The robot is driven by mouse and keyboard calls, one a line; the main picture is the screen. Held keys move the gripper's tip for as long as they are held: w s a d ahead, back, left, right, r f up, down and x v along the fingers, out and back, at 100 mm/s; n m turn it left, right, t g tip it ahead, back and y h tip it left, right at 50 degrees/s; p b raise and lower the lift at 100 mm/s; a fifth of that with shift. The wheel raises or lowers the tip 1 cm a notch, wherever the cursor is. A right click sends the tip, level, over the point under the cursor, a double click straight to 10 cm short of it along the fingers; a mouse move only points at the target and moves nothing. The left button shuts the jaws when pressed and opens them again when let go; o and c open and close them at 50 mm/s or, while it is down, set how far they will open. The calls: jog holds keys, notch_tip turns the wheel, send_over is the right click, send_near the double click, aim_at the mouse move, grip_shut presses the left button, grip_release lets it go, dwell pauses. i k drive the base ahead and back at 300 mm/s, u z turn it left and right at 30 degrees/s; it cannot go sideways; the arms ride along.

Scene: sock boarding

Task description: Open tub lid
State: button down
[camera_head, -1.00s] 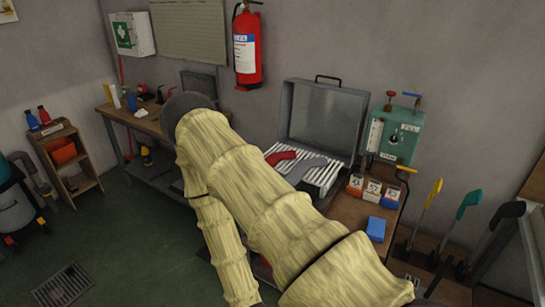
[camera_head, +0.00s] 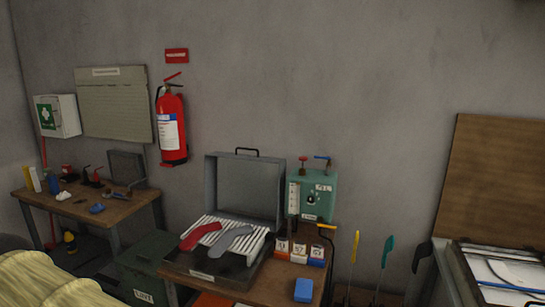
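A dark green box-like tub (camera_head: 143,268) with a pale label on its front stands low between the two benches in the head view. Its top looks covered, but it is dim and I cannot make out a separate lid edge. Part of it is cut off by the bottom edge of the picture. My arm, in a pale yellow sleeve, shows only at the lower left corner. My gripper is out of the picture.
An open grey case (camera_head: 244,192) with red and grey sock-shaped pieces stands on the right bench, beside a green gauge box (camera_head: 311,196) and small boxes. The left bench (camera_head: 100,213) holds small items. Upright handles and a board stand at right.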

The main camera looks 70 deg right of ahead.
aim_at(210, 159)
jog(key=k, duration=0.75)
jog(key=z, duration=1.2)
jog(key=i, duration=0.1)
jog(key=z, duration=0.2)
